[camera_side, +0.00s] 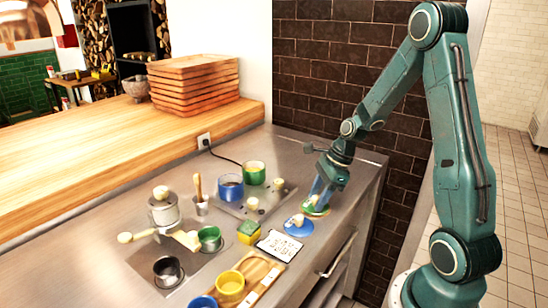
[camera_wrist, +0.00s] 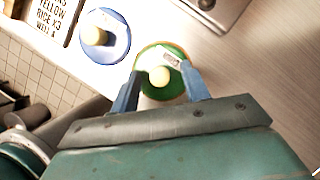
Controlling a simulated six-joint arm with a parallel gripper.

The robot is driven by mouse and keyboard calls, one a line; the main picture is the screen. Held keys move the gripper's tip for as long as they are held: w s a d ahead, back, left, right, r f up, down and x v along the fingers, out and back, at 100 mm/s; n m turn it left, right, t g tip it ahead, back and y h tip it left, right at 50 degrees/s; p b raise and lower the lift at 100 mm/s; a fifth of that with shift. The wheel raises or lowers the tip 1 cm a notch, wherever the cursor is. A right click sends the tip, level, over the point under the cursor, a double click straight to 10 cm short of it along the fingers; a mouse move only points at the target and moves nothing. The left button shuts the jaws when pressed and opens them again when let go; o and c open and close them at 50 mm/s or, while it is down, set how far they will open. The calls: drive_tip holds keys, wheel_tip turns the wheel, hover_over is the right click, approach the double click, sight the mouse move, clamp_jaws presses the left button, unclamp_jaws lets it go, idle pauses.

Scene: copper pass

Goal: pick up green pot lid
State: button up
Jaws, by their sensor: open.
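The green pot lid (camera_wrist: 151,59) is round with a pale round knob and a small white label. It lies on the steel counter. In the side view the green lid (camera_side: 318,209) is partly hidden by my gripper. My gripper (camera_wrist: 158,82) is open, its two blue fingers on either side of the lid's near part, with the knob between them. In the side view my gripper (camera_side: 318,192) points down at the lid. I cannot tell whether the fingers touch it.
A blue lid (camera_side: 298,226) lies just left of the green one, with a printed card (camera_side: 280,245) beside it. A blue pot (camera_side: 230,187) and a green pot (camera_side: 254,173) stand behind on the hob plate (camera_side: 262,207). The counter's front edge is close by.

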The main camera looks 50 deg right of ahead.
sight(318, 197)
clamp_jaws()
idle(0.3)
wheel_tip(318, 197, up, 10)
idle(0.8)
drive_tip(key=shift+w, duration=0.1)
idle(0.4)
drive_tip(key=w+r, duration=0.2)
drive_tip(key=w, duration=0.8)
drive_tip(key=w+a+r, duration=0.1)
drive_tip(key=w, duration=0.9)
drive_tip(key=shift+w+r, duration=0.4)
